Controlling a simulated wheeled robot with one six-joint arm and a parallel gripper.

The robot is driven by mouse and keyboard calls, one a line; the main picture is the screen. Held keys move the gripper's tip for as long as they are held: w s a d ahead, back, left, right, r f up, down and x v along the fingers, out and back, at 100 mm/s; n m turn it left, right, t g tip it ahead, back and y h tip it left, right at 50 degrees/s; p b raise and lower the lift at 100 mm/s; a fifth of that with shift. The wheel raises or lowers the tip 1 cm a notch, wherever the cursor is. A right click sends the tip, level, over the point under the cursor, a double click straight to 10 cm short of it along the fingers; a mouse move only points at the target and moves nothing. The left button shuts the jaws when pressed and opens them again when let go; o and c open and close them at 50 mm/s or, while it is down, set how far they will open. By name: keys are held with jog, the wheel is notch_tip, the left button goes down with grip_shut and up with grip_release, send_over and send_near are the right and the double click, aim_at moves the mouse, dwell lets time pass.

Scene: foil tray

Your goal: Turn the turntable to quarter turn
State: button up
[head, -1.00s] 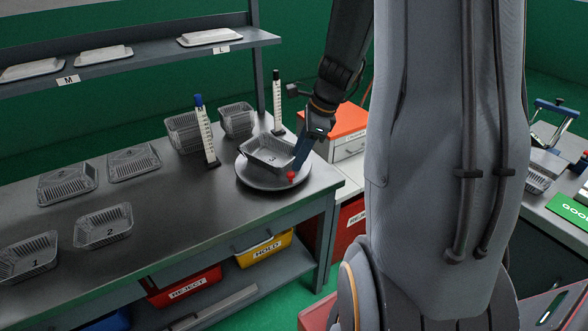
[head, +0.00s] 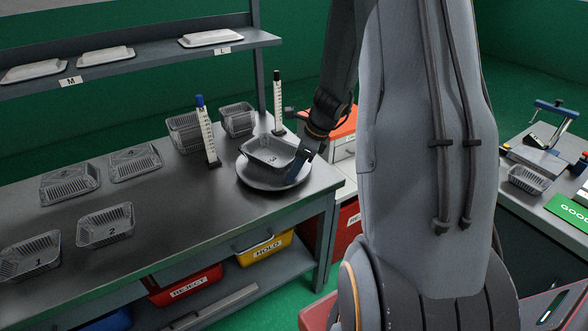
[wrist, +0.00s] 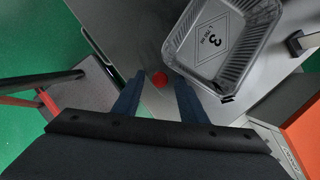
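The round grey turntable (head: 262,184) sits at the right end of the grey bench. A clear foil-style tray marked 3 (head: 262,150) stands on it, and the tray also shows in the wrist view (wrist: 222,40). The turntable's red knob (wrist: 160,79) shows between my blue fingertips in the wrist view, with gaps on both sides. My gripper (head: 301,160) points down at the turntable's right edge. Its fingers are apart, and they also show in the wrist view (wrist: 160,84). The knob is hidden in the head view.
Trays marked 1 (head: 28,258) and 2 (head: 105,228) and several others stand on the bench. Two upright scale posts (head: 208,137) (head: 278,105) stand left of and behind the turntable. An orange-topped cabinet (head: 343,125) is close behind my gripper.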

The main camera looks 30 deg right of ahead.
grip_shut()
jog(key=shift+d, duration=0.15)
